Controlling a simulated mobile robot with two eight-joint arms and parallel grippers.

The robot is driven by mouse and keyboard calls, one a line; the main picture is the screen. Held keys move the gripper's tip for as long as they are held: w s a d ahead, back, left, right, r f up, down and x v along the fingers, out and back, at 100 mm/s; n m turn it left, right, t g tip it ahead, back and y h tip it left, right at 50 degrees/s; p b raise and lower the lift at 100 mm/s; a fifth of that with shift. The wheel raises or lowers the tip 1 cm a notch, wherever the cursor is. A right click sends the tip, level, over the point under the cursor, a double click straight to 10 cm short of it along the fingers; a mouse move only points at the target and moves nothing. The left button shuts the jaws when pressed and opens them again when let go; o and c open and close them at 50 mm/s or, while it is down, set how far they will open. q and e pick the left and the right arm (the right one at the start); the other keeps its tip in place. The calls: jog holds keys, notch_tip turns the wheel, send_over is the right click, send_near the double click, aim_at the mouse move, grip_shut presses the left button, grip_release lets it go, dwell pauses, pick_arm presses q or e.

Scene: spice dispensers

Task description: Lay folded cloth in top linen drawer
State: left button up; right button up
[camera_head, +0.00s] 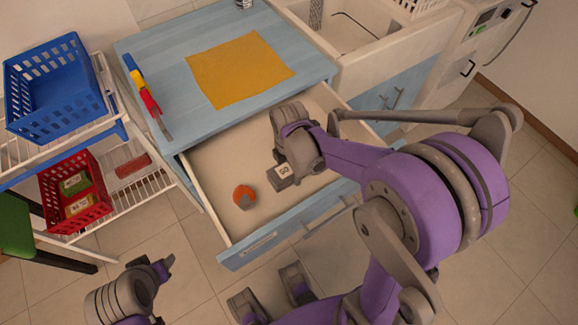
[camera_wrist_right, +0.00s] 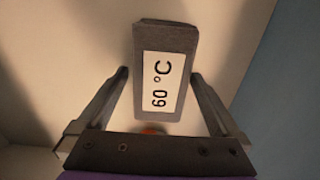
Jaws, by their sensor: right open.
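A flat yellow-orange cloth (camera_head: 240,68) lies on the light-blue cabinet top (camera_head: 160,50). The drawer (camera_head: 215,165) below it is pulled open. A grey block with a "60 °C" label (camera_head: 284,171) is at the drawer, below my right gripper (camera_head: 290,157). In the right wrist view the block (camera_wrist_right: 165,75) shows ahead of and between the two open fingers (camera_wrist_right: 159,76), with gaps on both sides. A round orange-and-grey item (camera_head: 244,196) lies on the drawer floor. My left gripper (camera_head: 160,268) is at the lower left, away from the drawer; its jaws are unclear.
A blue basket (camera_head: 50,88) and a red basket (camera_head: 75,190) stand on a white rack at left. A row of coloured pieces (camera_head: 147,95) lies along the cabinet's left edge. A sink (camera_head: 345,30) is at the back right. The drawer's left part has bare floor.

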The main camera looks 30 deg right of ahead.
notch_tip(320, 180, up, 12)
jog(key=p, duration=0.2)
jog(key=s+a+f+m+t, duration=0.1)
jog(key=s+a+m+t, duration=0.2)
jog(key=s+m, duration=0.8)
jog(key=m+t, duration=0.2)
jog(key=m, duration=0.5)
jog(key=shift+a+f+m, duration=0.15)
jog(key=shift+a+m, duration=0.05)
jog(key=shift+m, duration=0.2)
